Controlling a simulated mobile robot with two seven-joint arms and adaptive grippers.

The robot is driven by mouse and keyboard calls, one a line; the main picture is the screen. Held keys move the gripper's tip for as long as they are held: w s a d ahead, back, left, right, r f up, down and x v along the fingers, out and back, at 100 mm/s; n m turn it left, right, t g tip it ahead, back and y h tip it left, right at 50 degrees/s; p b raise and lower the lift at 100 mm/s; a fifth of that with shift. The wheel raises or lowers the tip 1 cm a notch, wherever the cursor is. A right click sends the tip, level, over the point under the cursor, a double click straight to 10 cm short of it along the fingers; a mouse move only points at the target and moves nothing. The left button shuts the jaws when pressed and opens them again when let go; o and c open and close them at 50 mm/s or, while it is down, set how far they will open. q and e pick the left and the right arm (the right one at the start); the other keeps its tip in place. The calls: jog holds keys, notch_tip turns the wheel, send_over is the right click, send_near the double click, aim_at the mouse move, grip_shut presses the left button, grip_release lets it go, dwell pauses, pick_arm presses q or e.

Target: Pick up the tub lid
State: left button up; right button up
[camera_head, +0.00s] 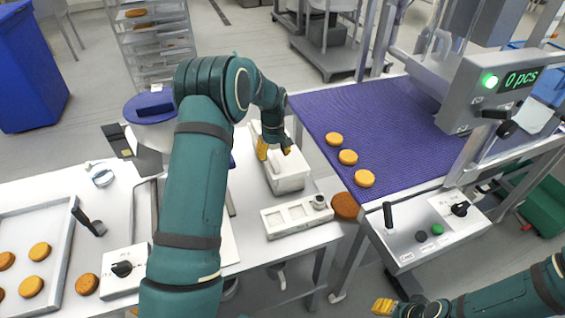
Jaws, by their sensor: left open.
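A white rectangular tub (290,184) stands on the white worktable near the belt. Its pale lid (287,167) appears to lie on top, with a raised white part between the fingers; the arm and gripper hide some of it. My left gripper (274,149) is open just over the lid, with one yellow fingertip to the left and the other finger to the right. I cannot tell whether the fingers touch it. My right gripper (384,306) is at the bottom edge, away from the tub; its opening is unclear.
The purple belt (395,130) to the right carries three round cakes (348,157). A brown round (345,205) lies by the table edge. A baking tray (60,225) is at left.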

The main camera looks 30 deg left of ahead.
aim_at(274, 161)
pick_arm(q)
notch_tip(274, 161, down, 5)
jog(key=shift+w+a, duration=0.1)
jog(key=shift+a, duration=0.05)
grip_shut()
